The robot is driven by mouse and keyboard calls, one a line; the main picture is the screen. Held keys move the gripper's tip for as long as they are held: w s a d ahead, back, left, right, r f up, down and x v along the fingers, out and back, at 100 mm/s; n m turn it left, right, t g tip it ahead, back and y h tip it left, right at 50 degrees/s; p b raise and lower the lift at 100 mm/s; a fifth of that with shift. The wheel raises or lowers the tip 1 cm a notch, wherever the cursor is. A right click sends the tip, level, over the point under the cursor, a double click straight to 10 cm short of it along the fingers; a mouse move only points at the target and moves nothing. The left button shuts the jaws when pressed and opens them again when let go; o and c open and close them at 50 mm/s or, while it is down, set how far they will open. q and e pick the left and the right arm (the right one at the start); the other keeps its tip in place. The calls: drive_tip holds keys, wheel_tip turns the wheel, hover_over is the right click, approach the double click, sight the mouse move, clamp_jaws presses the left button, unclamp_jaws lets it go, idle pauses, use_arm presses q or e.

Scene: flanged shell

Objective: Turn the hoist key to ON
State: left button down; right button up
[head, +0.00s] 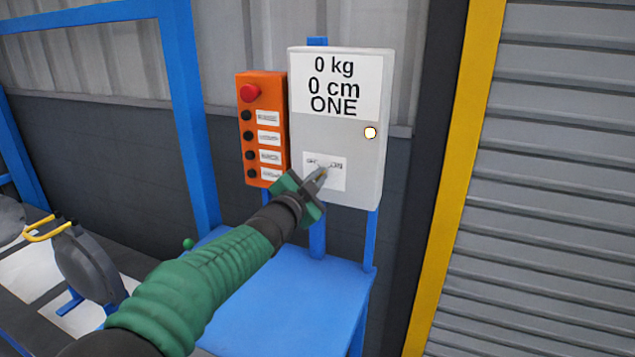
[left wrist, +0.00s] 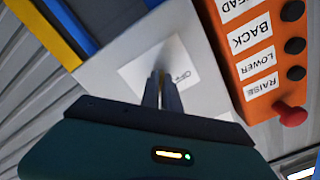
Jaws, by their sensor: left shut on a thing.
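The hoist key sits on a white label (head: 338,181) low on the grey control box (head: 370,100). The key is mostly hidden by my fingers, so I cannot tell which way it points. My left gripper (head: 321,173) is at this label with its fingers shut on the key. In the left wrist view the two fingers (left wrist: 166,90) meet at the label (left wrist: 140,72), where the word OFF shows beside them. The box's display reads 0 kg, 0 cm, ONE, and a round pale lamp (head: 370,132) is on its right side. My right gripper is not in view.
An orange button panel (head: 260,175) with a red button (head: 250,93) is close on the left of the box. A blue stand (head: 290,290) is below. A grey flanged shell (head: 85,265) lies at the left. A yellow post and grey shutter (head: 560,200) are at the right.

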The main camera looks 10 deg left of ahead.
use_arm(q)
drive_tip(key=shift+f, duration=0.4)
drive_tip(key=c, duration=1.6)
unclamp_jaws()
drive_tip(key=shift+r, duration=0.2)
drive_tip(key=s+a, duration=0.3)
drive_tip(key=s, duration=1.3)
drive_tip(key=shift+s, duration=0.2)
drive_tip(key=shift+a, duration=0.1)
